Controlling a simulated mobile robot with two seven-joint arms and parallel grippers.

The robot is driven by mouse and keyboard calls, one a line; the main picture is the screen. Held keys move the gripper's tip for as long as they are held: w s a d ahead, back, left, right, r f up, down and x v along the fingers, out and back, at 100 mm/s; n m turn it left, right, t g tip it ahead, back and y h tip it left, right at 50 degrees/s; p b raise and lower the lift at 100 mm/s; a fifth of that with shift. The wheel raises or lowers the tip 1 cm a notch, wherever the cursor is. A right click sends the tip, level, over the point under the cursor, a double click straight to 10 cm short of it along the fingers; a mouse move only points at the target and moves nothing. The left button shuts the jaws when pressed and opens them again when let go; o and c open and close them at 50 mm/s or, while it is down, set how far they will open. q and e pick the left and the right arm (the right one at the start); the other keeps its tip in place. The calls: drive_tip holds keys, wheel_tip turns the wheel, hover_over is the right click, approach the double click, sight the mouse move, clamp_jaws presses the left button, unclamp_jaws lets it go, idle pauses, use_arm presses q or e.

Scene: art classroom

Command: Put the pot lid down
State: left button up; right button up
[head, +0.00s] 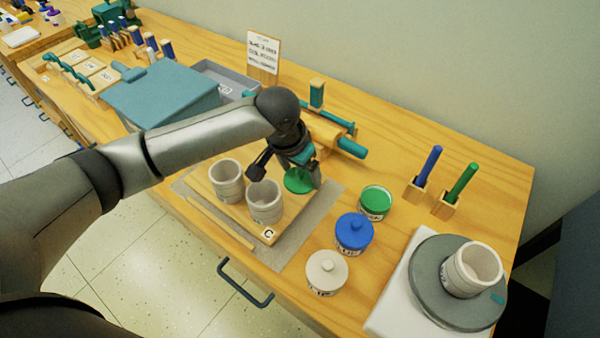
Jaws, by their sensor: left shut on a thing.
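My left gripper (287,170) is shut on a green pot lid (298,181) and holds it over the right part of the wooden board marked C. The lid's knob is hidden by the gripper. A small pot of green glaze (375,202) stands without a lid to the right of the gripper. A blue lidded pot (354,233) and a white lidded pot (326,271) stand in front of it. My right gripper is not in view.
Two clay cups (265,202) stand on the wooden board (215,206), close to my gripper. A rolling pin (350,147) lies behind. A turntable (435,293) with a cup (474,268) is at right. Blue and green sticks (462,180) stand upright. Bare tabletop lies between them and the pots.

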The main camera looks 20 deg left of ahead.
sight(291, 189)
use_arm(q)
drive_tip(key=shift+f, duration=0.1)
drive_tip(key=o, duration=1)
drive_tip(key=shift+r, duration=0.3)
drive_tip(key=p+v, duration=0.4)
drive_tip(key=v, duration=0.7)
drive_tip(key=shift+r, duration=0.3)
drive_tip(key=shift+s+a, duration=0.1)
drive_tip(key=shift+s, duration=0.05)
